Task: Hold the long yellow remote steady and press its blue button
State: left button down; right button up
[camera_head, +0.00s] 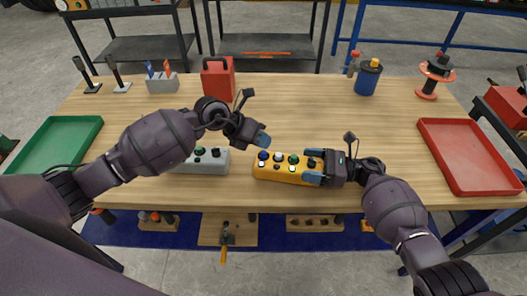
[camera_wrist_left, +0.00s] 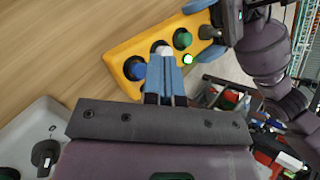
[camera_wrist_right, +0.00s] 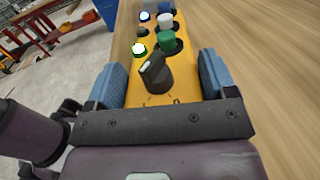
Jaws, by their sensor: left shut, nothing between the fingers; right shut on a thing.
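The long yellow remote (camera_head: 275,174) lies on the wooden table near its front edge. Its blue button (camera_head: 263,155) is at the left end, with a white and a green button beside it. My right gripper (camera_head: 314,168) is shut around the right end of the remote; in the right wrist view its fingers flank the yellow body (camera_wrist_right: 133,92) and a black knob (camera_wrist_right: 155,74). My left gripper (camera_head: 262,138) is shut and empty, just behind and above the blue button. In the left wrist view its fingertips (camera_wrist_left: 164,62) appear beside the blue button (camera_wrist_left: 135,69); contact cannot be told.
A grey remote (camera_head: 212,161) lies left of the yellow one, partly under my left arm. A green tray (camera_head: 62,140) is at far left, a red tray (camera_head: 470,155) at right. A red box (camera_head: 217,80) and blue canister (camera_head: 368,78) stand behind. The table's middle is clear.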

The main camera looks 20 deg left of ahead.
aim_at(262, 151)
pick_arm(q)
jog(key=shift+f, duration=0.25)
pick_arm(e)
jog(key=shift+f, duration=0.1)
dwell(0.6)
pick_arm(q)
jog(key=shift+f, duration=0.2)
jog(key=shift+f, duration=0.85)
dwell(1.3)
jog(key=shift+r, duration=1.25)
jog(key=shift+r, duration=2.55)
